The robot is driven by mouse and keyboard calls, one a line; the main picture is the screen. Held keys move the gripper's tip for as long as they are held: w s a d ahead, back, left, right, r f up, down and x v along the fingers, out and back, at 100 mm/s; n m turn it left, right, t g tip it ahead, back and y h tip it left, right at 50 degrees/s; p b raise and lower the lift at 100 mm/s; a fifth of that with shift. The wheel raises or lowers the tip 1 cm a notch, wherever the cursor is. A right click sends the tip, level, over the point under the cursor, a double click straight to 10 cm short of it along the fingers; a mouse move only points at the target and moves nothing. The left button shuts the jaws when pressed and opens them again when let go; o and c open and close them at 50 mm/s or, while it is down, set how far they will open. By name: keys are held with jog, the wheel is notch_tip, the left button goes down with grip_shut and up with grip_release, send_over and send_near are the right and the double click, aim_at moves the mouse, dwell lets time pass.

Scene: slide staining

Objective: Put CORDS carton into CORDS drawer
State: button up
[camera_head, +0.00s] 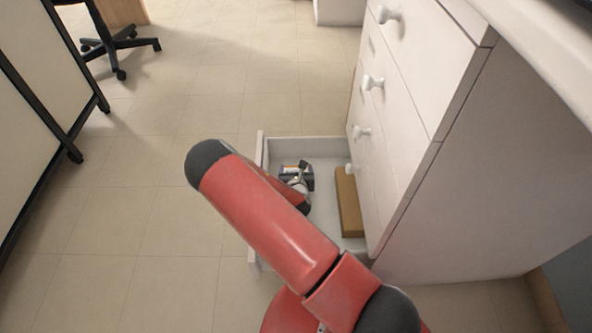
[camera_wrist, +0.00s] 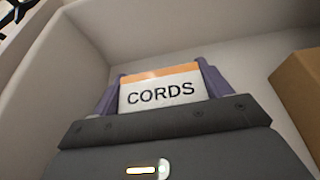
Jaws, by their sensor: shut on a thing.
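The CORDS carton (camera_wrist: 160,92) is white with an orange top band and black lettering. In the wrist view it sits between the two fingers of my gripper (camera_wrist: 160,88), which is shut on it. In the head view my gripper (camera_head: 297,180) is inside the open drawer (camera_head: 300,145), the bottom one of the white cabinet. My red arm hides much of the carton and the drawer's near part. Drawer walls (camera_wrist: 110,30) surround the gripper in the wrist view. I cannot tell whether the carton touches the drawer floor. No label shows on the drawer.
A brown box (camera_head: 349,203) lies in the drawer along its right side, beside the cabinet (camera_head: 480,170). It also shows at the right in the wrist view (camera_wrist: 300,90). A wheeled chair base (camera_head: 118,45) stands at the back left. The tiled floor (camera_head: 150,200) left of the drawer is clear.

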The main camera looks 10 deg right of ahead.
jog(key=o, duration=1)
jog(key=shift+f, duration=0.1)
jog(key=shift+r+p, duration=0.35)
jog(key=p+v, duration=0.1)
jog(key=v, duration=1.1)
jog(key=shift+f, duration=0.1)
